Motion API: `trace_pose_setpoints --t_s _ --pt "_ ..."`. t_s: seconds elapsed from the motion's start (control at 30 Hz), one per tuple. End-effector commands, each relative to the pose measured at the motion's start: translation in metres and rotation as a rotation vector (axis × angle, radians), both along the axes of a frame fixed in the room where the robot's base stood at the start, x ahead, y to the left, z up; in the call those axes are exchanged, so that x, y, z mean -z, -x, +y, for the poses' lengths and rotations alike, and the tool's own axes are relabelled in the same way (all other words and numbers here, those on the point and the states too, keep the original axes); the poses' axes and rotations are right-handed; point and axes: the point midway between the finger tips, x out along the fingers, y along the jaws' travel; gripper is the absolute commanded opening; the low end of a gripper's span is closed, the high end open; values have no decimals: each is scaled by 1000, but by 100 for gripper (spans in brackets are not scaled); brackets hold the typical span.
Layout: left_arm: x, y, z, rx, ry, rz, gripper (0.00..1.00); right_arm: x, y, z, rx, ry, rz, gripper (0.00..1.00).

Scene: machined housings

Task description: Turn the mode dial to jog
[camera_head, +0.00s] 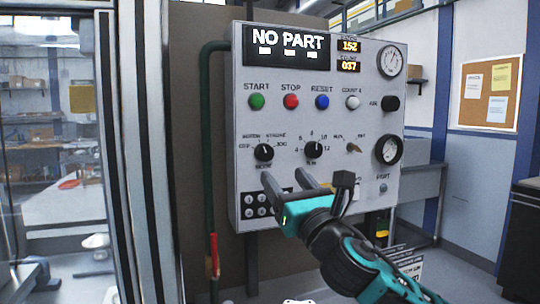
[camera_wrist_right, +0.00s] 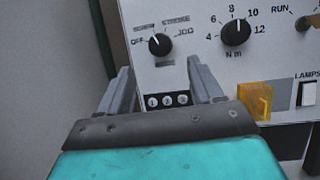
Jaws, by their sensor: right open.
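The mode dial (camera_head: 264,152) is a round black knob at the left of the light grey control panel (camera_head: 300,215), below the green START button. It also shows in the right wrist view (camera_wrist_right: 159,44), with OFF at its left, STROKE above right and JOG at its right. It has a white pointer mark; I cannot tell for sure which label it points at. My right gripper (camera_head: 287,179) is open and empty, in front of the panel just below the dial. In the right wrist view its two fingers (camera_wrist_right: 158,72) straddle the space beneath the dial, apart from it.
A second black dial (camera_head: 313,149) marked in Nm sits right of the mode dial. An orange cover (camera_wrist_right: 255,101) and a LAMPS switch (camera_wrist_right: 307,94) lie lower right. A green pipe (camera_head: 207,130) with a red lever (camera_head: 214,253) runs left of the panel.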

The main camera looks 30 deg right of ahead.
Motion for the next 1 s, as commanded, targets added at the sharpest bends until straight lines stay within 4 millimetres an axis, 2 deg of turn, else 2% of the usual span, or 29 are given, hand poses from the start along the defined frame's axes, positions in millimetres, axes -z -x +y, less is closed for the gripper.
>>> trace_pose_setpoints --t_s 0.03,0.3,0.5,0.87,1.0 --pt "-4 0 0 0 0 0 0 -7 -8 -2 2 -4 -3 65" --pt "-15 0 0 0 0 0 0 -23 -49 -7 -1 -4 -2 65" --pt "-20 -4 0 0 0 -8 0 -29 -68 -11 0 -2 0 65" --pt "-22 -7 0 1 1 -14 0 -30 -73 -11 0 -1 1 65" --pt "-22 -6 0 1 1 -13 0 -30 -73 -11 0 -1 1 55"
